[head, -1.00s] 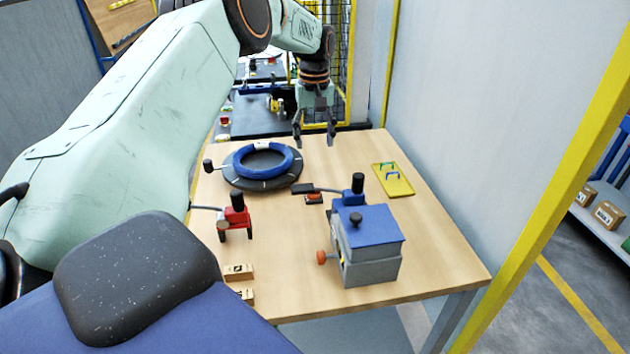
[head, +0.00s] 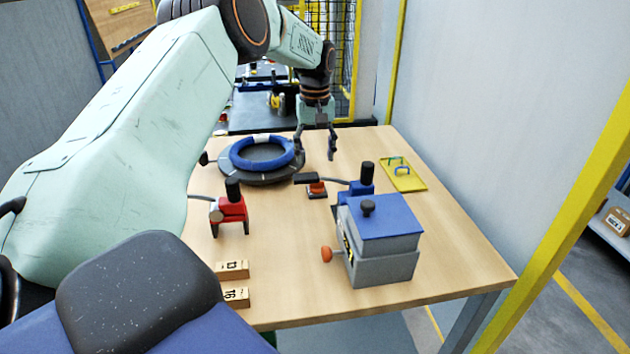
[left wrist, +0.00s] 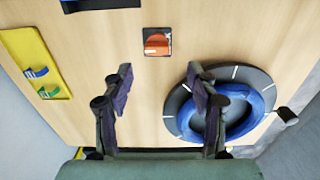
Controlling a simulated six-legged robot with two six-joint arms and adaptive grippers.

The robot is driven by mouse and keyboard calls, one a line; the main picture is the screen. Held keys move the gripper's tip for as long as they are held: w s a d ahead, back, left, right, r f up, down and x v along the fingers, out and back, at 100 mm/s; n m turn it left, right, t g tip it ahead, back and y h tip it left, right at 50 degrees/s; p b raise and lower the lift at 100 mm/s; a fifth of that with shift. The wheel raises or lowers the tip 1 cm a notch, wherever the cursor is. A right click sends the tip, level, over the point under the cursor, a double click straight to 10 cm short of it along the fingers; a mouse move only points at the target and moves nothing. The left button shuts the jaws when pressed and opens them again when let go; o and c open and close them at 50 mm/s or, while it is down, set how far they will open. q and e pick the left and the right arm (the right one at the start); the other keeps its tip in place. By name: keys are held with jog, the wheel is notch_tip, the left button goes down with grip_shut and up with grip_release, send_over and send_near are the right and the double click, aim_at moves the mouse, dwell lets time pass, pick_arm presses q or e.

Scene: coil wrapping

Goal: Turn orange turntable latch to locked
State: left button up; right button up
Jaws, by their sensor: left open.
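The orange latch knob (head: 317,188) sits on a small dark base on the table, just right of the turntable. In the left wrist view the orange latch (left wrist: 157,44) shows a pale line across it, ahead of and between the fingers. The round dark turntable (head: 262,176) carries a blue coil ring (head: 234,158). My left gripper (head: 316,154) is open and empty, pointing down above the table beyond the latch. In the left wrist view the left gripper's fingertips (left wrist: 158,72) are apart, the right-hand one overlapping the turntable edge. My right gripper is not in view.
A blue-lidded grey box (head: 382,250) with an orange knob stands at front right. A red clamp device (head: 232,212), a blue clamp device (head: 360,185) and a yellow tray (head: 403,176) are around it. Numbered blocks (head: 232,269) lie at the front left. Bare table lies between.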

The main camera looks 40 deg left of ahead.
pick_arm(q)
jog(key=f, duration=0.6)
jog(key=shift+w+d+f+b, duration=0.1)
jog(key=shift+w+d+b, duration=0.1)
jog(key=shift+w+b, duration=0.1)
jog(key=shift+s+a+f, duration=0.15)
jog(key=shift+a+f, duration=0.05)
jog(key=shift+f, duration=0.3)
jog(key=shift+d, duration=0.1)
jog(key=shift+w+d, duration=0.1)
jog(key=shift+w, duration=0.1)
jog(key=shift+s, duration=0.2)
jog(key=c, duration=0.5)
jog(key=shift+w, duration=0.1)
jog(key=c, duration=0.5)
jog(key=shift+c, duration=0.7)
